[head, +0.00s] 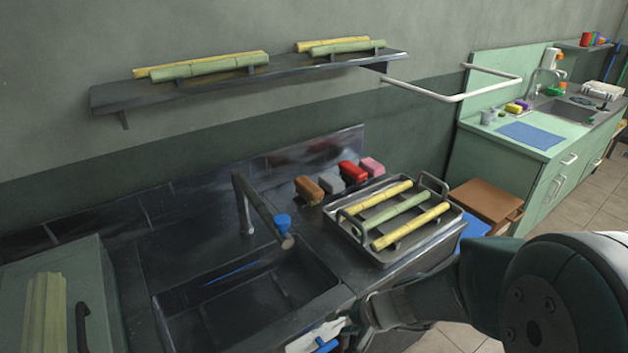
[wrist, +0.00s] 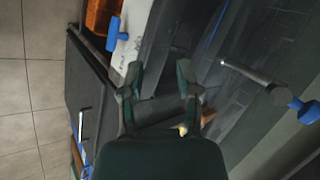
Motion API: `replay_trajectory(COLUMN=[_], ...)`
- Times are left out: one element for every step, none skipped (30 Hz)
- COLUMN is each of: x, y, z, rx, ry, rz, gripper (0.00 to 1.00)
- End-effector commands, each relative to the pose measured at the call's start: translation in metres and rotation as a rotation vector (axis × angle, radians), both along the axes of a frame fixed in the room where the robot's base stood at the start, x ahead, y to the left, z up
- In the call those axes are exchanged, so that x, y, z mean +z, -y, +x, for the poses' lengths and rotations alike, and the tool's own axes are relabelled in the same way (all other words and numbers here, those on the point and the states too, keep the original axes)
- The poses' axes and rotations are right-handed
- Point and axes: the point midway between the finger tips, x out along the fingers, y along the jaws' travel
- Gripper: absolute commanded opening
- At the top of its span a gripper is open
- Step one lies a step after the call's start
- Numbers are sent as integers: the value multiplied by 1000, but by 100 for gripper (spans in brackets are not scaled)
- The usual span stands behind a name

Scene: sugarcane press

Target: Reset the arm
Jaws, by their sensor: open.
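My gripper (wrist: 160,76) is open in the wrist view, its two fingers apart with nothing between them. It hangs over the dark counter near the sink (head: 240,310). In the head view my arm comes in from the lower right, and the gripper end (head: 362,315) is near the sink's front right corner, partly cut off by the frame. A white item with a blue part (head: 318,338) lies beside it at the bottom edge. I cannot tell whether the gripper touches it.
A metal tray (head: 357,240) holds three cane pieces right of the sink. The faucet (head: 244,205) with a blue knob (head: 283,221) rises behind the basin. Several coloured blocks (head: 352,172) line the back. A wall shelf (head: 215,82) holds more cane. A green sink cabinet (head: 505,170) stands at right.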

Motion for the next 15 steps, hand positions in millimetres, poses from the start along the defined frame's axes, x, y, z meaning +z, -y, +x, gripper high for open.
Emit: replay_trajectory(x=[17, 25, 36, 43, 50, 59, 66, 72, 81, 87, 93, 100, 106, 111, 119], y=[0, 1, 2, 3, 5, 7, 9, 12, 15, 18, 22, 27, 31, 35, 41], z=[-5, -10, -15, -20, -24, -31, -35, -40, -47, -51, -56, -62, -67, -72, -78], rx=[42, 65, 96, 118, 141, 168, 186, 204, 225, 239, 253, 268, 278, 285, 293], ry=[33, 45, 62, 74, 87, 102, 115, 126, 141, 153, 165, 181, 191, 202, 218], rz=[-23, -37, -59, -79, -99, -128, -150, -175, -209, -236, -265, -304, -335, -365, -409], gripper=[43, 43, 43, 43, 43, 43, 43, 43, 43, 43, 43, 43, 43, 43, 43])
